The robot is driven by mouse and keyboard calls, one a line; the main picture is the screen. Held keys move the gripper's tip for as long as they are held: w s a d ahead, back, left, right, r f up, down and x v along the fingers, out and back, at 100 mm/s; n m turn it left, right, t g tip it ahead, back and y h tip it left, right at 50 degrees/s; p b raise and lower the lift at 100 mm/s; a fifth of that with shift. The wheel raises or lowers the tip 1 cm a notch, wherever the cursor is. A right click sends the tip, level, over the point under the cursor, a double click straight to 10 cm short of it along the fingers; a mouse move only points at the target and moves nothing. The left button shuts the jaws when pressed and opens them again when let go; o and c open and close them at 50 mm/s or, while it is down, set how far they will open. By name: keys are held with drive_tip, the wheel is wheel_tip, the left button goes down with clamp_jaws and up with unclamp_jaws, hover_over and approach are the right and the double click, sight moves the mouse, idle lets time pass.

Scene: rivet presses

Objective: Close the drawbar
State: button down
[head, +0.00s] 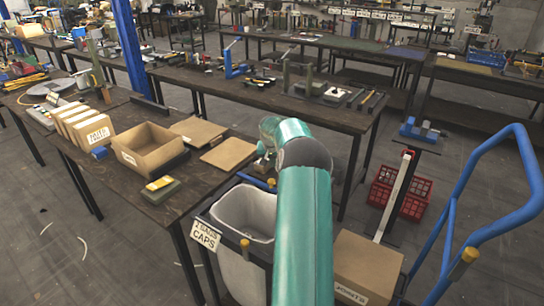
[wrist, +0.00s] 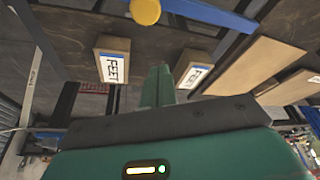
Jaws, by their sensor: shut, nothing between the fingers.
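My gripper (wrist: 164,84) is in the wrist view, its green fingers together with nothing between them. In the head view my green arm reaches toward the table's right end and hides most of the gripper. No part is marked as the drawbar, so I cannot tell for sure which it is. A blue bar (wrist: 212,13) with a yellow knob (wrist: 145,11) crosses the top of the wrist view, apart from the fingertips in the picture. In the head view a short blue bar (head: 256,181) with a yellow knob (head: 271,183) shows beside my arm at the table's edge.
A lined bin (head: 240,215) stands left of my arm, with a cardboard box (head: 365,268) to its right. A blue tubular frame (head: 488,150) rises at right. A red crate (head: 400,192) sits behind a pale upright post (head: 394,196). The near table (head: 140,195) holds boxes.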

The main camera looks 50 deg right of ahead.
drive_tip(key=x, duration=0.2)
drive_tip(key=shift+w+f, duration=0.1)
drive_tip(key=shift+f, duration=0.45)
drive_tip(key=shift+s+a+f, duration=0.1)
drive_tip(key=shift+s+a, duration=0.35)
drive_tip(key=shift+a, duration=0.3)
drive_tip(key=shift+s+a+f, duration=0.1)
drive_tip(key=shift+s+a, duration=0.4)
drive_tip(key=shift+a, duration=0.3)
drive_tip(key=shift+a, duration=0.15)
drive_tip(key=s+a, duration=0.2)
drive_tip(key=a, duration=1.7)
drive_tip(key=shift+a, duration=0.25)
drive_tip(key=shift+a+f, duration=0.1)
